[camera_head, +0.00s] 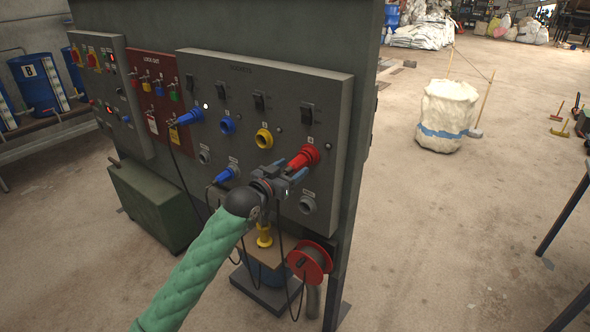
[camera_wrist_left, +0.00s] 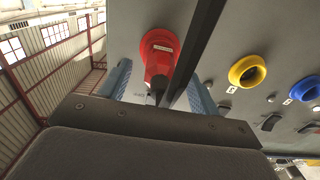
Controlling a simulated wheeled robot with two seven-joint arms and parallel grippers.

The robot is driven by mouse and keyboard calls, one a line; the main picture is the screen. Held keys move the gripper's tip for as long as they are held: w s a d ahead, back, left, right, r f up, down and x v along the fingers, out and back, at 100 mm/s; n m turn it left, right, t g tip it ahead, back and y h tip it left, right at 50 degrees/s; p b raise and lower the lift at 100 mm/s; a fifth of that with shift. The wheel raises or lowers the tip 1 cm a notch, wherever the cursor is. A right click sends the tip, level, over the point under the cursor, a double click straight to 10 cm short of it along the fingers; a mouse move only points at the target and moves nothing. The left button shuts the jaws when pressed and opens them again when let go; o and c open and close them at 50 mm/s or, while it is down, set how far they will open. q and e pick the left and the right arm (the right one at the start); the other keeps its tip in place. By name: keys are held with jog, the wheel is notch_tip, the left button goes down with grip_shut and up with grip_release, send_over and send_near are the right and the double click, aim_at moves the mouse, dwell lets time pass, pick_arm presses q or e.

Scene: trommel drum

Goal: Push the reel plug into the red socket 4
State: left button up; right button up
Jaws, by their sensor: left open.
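The red socket 4 (camera_head: 312,152) is at the right end of the upper socket row on the grey panel; it also shows in the left wrist view (camera_wrist_left: 160,40). The red reel plug (camera_head: 296,163) points into its mouth, in line with it; how deep it sits I cannot tell. In the left wrist view the plug (camera_wrist_left: 157,70) has its dark cable end towards me. My left gripper (camera_head: 288,171) is open, its blue fingers on either side of the plug, with gaps. The red cable reel (camera_head: 310,261) is low at the panel's right edge. My right gripper is out of view.
A yellow socket (camera_head: 263,138) and blue socket (camera_head: 227,125) lie left of the red one. A blue plug (camera_head: 189,116) sits further left; another blue plug (camera_head: 226,175) is below. Loose cables hang beneath my gripper. Open floor lies right of the panel.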

aim_at(285, 173)
pick_arm(q)
jog(key=b+v, duration=0.1)
jog(key=v, duration=0.2)
jog(key=shift+f, duration=0.1)
jog(key=shift+s+a+b, duration=0.3)
jog(key=shift+s+a, duration=0.1)
jog(key=shift+s, duration=0.2)
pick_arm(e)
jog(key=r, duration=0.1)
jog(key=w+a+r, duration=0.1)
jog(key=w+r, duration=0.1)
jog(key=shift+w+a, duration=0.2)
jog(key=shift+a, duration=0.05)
